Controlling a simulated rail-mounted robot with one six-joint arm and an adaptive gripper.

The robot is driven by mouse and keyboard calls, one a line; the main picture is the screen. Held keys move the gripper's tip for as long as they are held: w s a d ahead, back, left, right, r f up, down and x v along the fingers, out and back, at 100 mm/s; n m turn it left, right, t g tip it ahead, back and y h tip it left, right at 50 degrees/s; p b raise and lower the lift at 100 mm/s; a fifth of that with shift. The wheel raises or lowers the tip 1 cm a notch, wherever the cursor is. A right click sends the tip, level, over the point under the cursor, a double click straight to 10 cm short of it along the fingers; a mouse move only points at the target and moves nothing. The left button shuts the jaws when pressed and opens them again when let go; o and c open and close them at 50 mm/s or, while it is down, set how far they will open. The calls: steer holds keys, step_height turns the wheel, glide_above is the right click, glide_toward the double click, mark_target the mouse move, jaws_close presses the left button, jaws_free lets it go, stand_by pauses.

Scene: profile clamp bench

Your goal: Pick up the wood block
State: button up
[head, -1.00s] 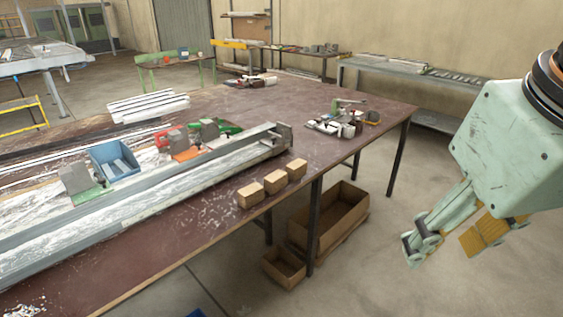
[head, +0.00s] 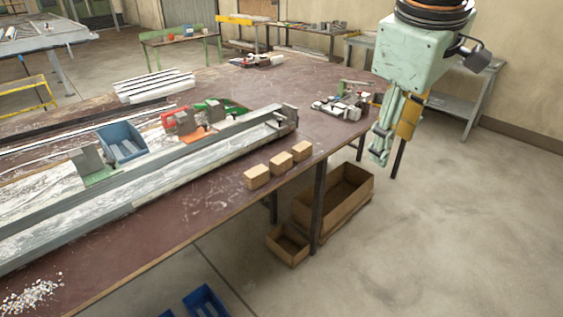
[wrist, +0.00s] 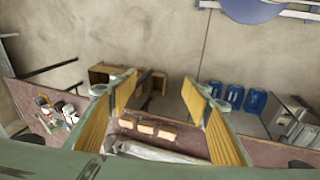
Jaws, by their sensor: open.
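Three wood blocks sit in a row on the table near its front right edge: a left block (head: 257,176), a middle block (head: 280,163) and a right block (head: 301,151). I cannot tell which one the task means. They also show in the wrist view as a small row, with the middle block (wrist: 146,129) between the open fingers in the picture. My gripper (head: 378,160) hangs to the right of the table, off its edge, apart from all the blocks. In the wrist view its yellow-padded fingers (wrist: 160,105) are spread and empty.
A long metal profile clamp (head: 190,160) lies behind the blocks. Small parts (head: 345,105) stand on the table's far right corner. A blue bin (head: 122,142) sits further left.

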steer(key=w+a+f+n+p, duration=0.1)
steer(key=w+a+n, duration=0.2)
steer(key=w, duration=0.4)
steer(key=w+a+f+n+p, duration=0.1)
steer(key=w+a+n, duration=0.1)
steer(key=w, duration=0.5)
steer(key=n+h+p, duration=0.2)
steer(key=n+p, duration=0.3)
steer(key=n, duration=0.9)
glide_above(279, 158)
steer(key=s+a, duration=0.3)
step_height(279, 158, down, 23)
steer(key=shift+s, duration=0.15)
steer(key=shift+d+f, duration=0.1)
steer(key=shift+f, duration=0.05)
steer(key=shift+b+x, duration=0.75)
steer(key=shift+x, duration=3.5)
